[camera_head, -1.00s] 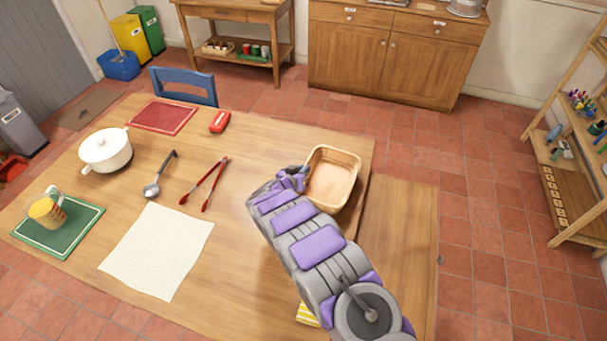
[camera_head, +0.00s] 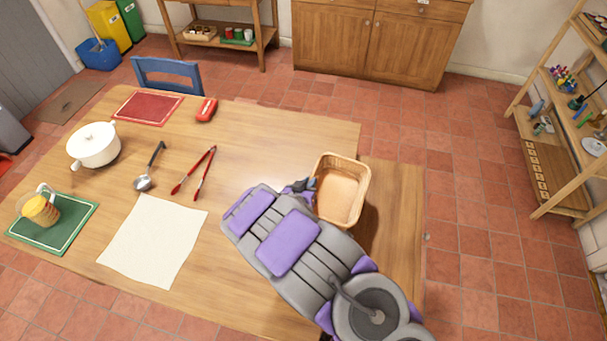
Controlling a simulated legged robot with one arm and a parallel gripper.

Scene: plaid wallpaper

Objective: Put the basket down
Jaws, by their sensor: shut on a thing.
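The basket (camera_head: 342,192) is a small tan wicker one with an open top and looks empty. It is at the right side of the wooden table (camera_head: 235,135), over or near its right edge. My gripper (camera_head: 308,186) is shut on the basket's left rim. My purple and grey arm reaches up from the lower right and hides part of the table. I cannot tell whether the basket's underside touches a surface.
Tongs (camera_head: 196,173), a ladle (camera_head: 148,168), a white cloth (camera_head: 153,240), a white pot (camera_head: 94,146), a red object (camera_head: 206,109) and a jug (camera_head: 40,209) on a green mat (camera_head: 70,232) occupy the table. A lower wooden surface (camera_head: 398,230) adjoins at right. Shelves (camera_head: 555,150) stand farther right.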

